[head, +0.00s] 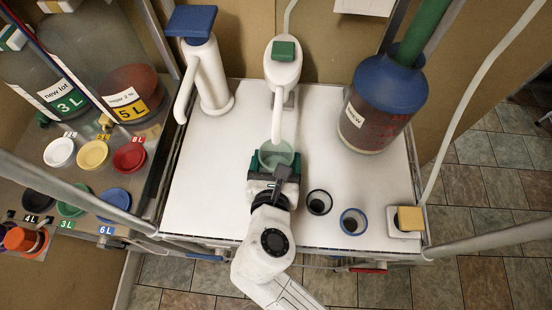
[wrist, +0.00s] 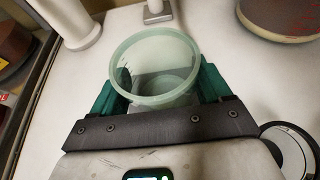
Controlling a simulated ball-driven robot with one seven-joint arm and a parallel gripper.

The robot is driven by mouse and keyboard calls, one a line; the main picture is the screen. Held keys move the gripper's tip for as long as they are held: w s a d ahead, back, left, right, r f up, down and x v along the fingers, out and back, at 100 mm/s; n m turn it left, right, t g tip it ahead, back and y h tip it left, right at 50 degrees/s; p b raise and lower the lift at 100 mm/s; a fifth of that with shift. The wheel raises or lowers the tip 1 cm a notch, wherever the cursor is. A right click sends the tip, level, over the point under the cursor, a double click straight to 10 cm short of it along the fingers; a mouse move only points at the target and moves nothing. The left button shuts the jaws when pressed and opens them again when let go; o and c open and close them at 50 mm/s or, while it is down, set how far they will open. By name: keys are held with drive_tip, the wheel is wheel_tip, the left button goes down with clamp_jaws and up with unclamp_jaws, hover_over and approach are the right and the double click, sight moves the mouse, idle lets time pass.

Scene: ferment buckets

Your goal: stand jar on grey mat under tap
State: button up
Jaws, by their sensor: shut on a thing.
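The jar (head: 285,148) is a pale green, see-through open cup. In the wrist view the jar (wrist: 155,52) sits upright between the green fingers, its round mouth facing up. My gripper (head: 273,168) is shut around it; the gripper also shows in the wrist view (wrist: 160,95). The white tap (head: 282,72) with a green top stands behind, and its spout tip is at or just over the jar's mouth. A darker grey patch shows through the jar in the wrist view; I cannot tell whether it is the mat, or whether the jar's base touches anything.
A white dispenser with a blue top (head: 204,60) stands at left. A big blue-lidded bucket (head: 377,105) stands at right. A black-rimmed cup (head: 319,202) and a blue-rimmed cup (head: 353,221) stand right of my gripper. The white table (head: 205,175) is clear on the left.

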drive_tip(key=o, duration=1.2)
drive_tip(key=v, duration=1.2)
drive_tip(key=shift+b, duration=0.3)
